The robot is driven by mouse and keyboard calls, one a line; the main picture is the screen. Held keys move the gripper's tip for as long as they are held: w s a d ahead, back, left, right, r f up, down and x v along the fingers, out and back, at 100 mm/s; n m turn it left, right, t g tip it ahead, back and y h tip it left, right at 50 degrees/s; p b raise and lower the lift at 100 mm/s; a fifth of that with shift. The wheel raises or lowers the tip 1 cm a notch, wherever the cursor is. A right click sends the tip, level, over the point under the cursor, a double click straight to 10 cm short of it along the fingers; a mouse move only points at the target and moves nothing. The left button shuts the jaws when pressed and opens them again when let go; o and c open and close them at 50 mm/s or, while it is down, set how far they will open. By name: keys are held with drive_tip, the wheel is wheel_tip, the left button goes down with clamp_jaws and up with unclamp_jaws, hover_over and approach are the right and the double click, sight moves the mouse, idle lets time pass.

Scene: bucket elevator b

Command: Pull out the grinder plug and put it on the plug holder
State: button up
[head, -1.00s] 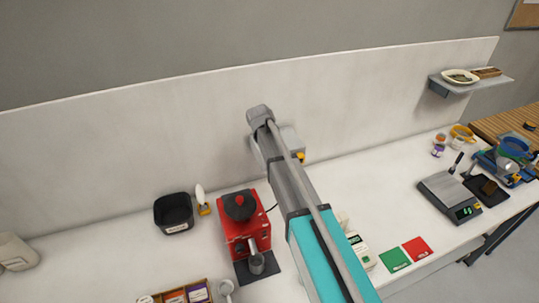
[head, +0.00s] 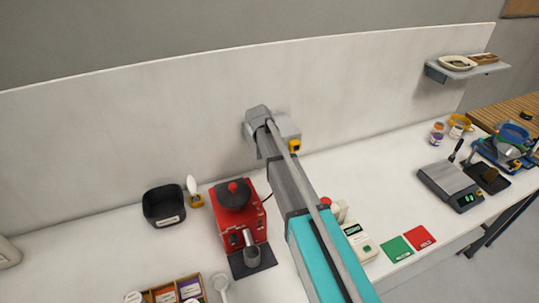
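The red grinder (head: 240,214) stands on the counter left of my arm, with a black lid and a metal cup at its front. A thin dark cord (head: 268,197) runs from its right side and goes out of sight behind my arm. A light grey box (head: 287,126) is on the wall just right of my arm's far end. A small yellow and black part (head: 294,146) sits at the box's lower edge; I cannot tell if it is the plug or the holder. My gripper is hidden behind my arm. Neither plug nor holder can be made out clearly.
A black bin (head: 164,207) and a white-and-yellow brush (head: 195,192) stand left of the grinder. A box of packets (head: 172,290) is in front. A device labelled ZERO (head: 360,243), green and red cards (head: 397,249) and a scale (head: 450,186) are to the right.

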drive_tip(key=shift+d+f+b, duration=0.1)
drive_tip(key=shift+f+b, duration=0.2)
drive_tip(key=shift+f, duration=0.25)
clamp_jaws()
